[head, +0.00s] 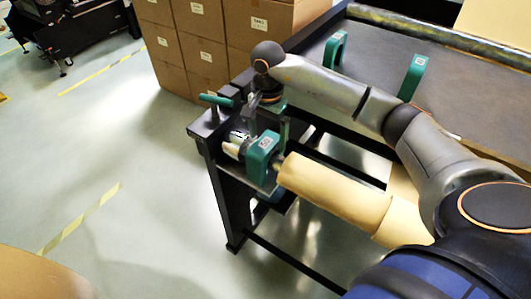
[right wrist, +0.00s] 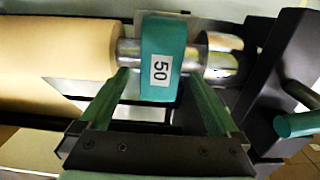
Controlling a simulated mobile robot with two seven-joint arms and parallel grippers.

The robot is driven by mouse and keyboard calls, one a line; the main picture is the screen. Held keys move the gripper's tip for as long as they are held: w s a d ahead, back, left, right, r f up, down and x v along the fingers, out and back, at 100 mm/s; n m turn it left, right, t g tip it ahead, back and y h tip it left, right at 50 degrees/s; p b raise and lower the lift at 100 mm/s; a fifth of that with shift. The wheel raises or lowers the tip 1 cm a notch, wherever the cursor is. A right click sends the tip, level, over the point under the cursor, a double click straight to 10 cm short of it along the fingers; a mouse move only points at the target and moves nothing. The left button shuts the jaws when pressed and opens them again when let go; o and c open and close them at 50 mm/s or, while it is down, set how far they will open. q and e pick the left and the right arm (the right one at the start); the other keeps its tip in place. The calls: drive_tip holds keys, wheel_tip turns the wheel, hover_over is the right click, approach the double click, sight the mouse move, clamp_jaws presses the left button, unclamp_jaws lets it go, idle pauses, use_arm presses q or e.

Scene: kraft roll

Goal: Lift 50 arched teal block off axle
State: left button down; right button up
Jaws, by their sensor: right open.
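The arched teal block labelled 50 (head: 262,152) sits on the metal axle at the left end of the kraft roll (head: 335,188). In the right wrist view the block (right wrist: 162,82) shows its "50" label, with the bare axle (right wrist: 216,62) to its right. My right gripper (head: 267,128) is over the block in the head view. In the right wrist view its teal fingers (right wrist: 158,78) are open, one on each side of the block, with visible gaps. The block's underside is hidden. My left gripper is not in view.
A dark post (right wrist: 293,65) with a teal-ended handle (right wrist: 298,124) stands right of the axle in the right wrist view. Two other teal arched pieces, (head: 336,50) and (head: 412,76), stand on the grey table (head: 373,60).

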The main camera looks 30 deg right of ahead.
wheel_tip(320, 180, down, 2)
drive_tip(key=shift+f, duration=0.1)
clamp_jaws()
idle(0.8)
